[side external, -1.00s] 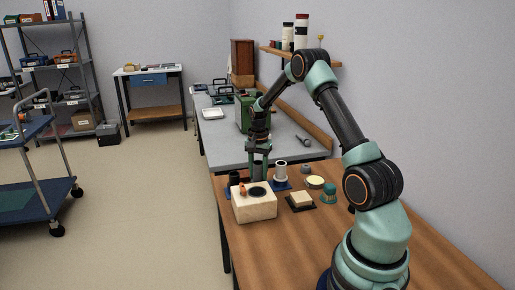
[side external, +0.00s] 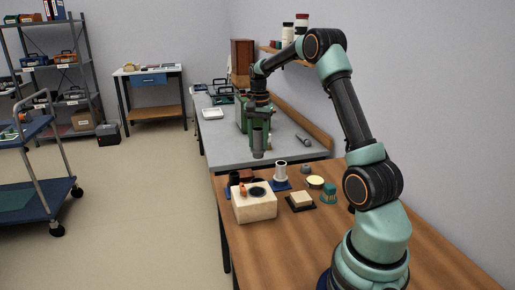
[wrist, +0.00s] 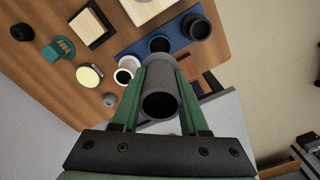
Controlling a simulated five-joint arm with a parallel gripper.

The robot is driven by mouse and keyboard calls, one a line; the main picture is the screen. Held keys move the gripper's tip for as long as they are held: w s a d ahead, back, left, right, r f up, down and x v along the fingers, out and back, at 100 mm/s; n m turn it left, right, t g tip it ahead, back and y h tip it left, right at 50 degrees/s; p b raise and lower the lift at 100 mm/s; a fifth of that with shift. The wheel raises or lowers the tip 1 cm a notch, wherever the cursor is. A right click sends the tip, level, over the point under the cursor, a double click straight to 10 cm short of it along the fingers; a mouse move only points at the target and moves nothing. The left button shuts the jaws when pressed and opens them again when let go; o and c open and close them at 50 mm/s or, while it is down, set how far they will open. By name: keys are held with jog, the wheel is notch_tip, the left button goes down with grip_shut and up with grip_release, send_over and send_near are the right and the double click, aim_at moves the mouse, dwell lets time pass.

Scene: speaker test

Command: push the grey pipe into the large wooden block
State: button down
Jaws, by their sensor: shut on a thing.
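The grey pipe (side external: 257,143) hangs upright in my gripper (side external: 258,122), well above the table behind the large wooden block. In the wrist view the pipe (wrist: 160,95) points away from the camera, its dark open end facing me, between the two green fingers of my gripper (wrist: 157,88). The fingers are shut on it. The large pale wooden block (side external: 254,208) stands on the brown table, with a dark round opening and a small orange piece on top. In the wrist view the block (wrist: 142,12) is cut off at the top edge. The pipe and block are apart.
A white cylinder (side external: 281,171) stands on a blue base behind the block. A small pale block on a dark plate (side external: 301,201), a green knob (side external: 329,191) and a yellow-topped disc (side external: 315,181) stand to the right. The brown table's front right is clear.

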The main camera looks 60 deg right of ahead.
aim_at(258, 129)
notch_tip(258, 129, up, 7)
jog(key=shift+f, duration=0.1)
jog(key=shift+r, duration=0.35)
jog(key=shift+a+r, duration=0.1)
jog(key=shift+a, duration=0.15)
jog(key=s+a+f, duration=0.5)
jog(key=a+f, duration=0.1)
jog(key=a, duration=0.4)
jog(key=shift+s+d+f, duration=0.1)
jog(key=shift+s+f, duration=0.05)
jog(key=shift+f, duration=3.25)
jog(key=shift+f, duration=1.5)
jog(key=shift+c, duration=1.8)
grip_release()
